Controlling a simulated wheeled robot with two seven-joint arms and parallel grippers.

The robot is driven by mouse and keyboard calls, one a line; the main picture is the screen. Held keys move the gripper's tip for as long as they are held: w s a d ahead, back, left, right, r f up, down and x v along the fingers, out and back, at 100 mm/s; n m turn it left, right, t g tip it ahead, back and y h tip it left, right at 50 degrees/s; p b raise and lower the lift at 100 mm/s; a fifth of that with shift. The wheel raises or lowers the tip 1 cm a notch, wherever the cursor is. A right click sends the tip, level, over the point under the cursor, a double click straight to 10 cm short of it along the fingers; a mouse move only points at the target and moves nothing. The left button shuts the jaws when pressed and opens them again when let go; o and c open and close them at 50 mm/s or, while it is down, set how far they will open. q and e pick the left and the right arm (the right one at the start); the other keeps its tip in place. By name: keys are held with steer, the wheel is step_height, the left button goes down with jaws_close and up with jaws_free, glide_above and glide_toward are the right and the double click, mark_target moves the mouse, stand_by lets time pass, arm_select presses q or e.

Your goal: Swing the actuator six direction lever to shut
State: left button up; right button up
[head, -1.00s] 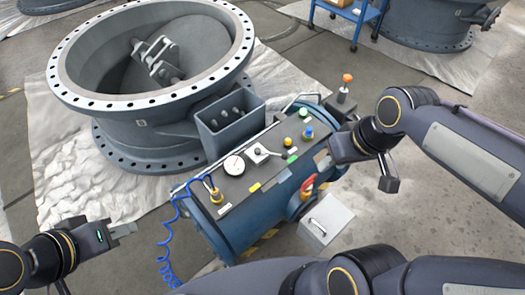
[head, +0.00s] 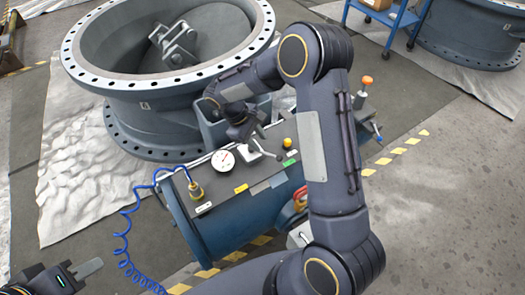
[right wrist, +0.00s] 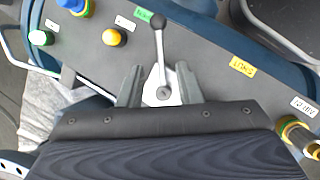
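The direction lever (head: 266,152) is a metal bar with ball ends on a white plate, on top of the blue actuator (head: 222,222). In the right wrist view the lever (right wrist: 160,50) points from its pivot toward a green label (right wrist: 151,18). A yellow label (right wrist: 242,65), seemingly reading SHUT, lies to the right. My right gripper (right wrist: 160,86) is open above the panel, its fingers on either side of the lever's pivot end; contact cannot be told. It shows from above in the head view (head: 248,138). My left gripper (head: 88,268) is at lower left, away from the actuator; its opening is unclear.
A pressure gauge (head: 223,161), a brass fitting with a blue coiled hose (head: 128,240), and green, blue and yellow knobs (right wrist: 114,37) stand on the panel. The large flanged valve (head: 160,95) is behind. My right arm hides the panel's right part.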

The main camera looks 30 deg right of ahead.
mark_target(269, 154)
steer(key=x, duration=0.6)
steer(key=shift+s+d+f+b, duration=0.15)
steer(key=shift+f+b, duration=0.1)
steer(key=shift+b, duration=0.05)
jaws_close()
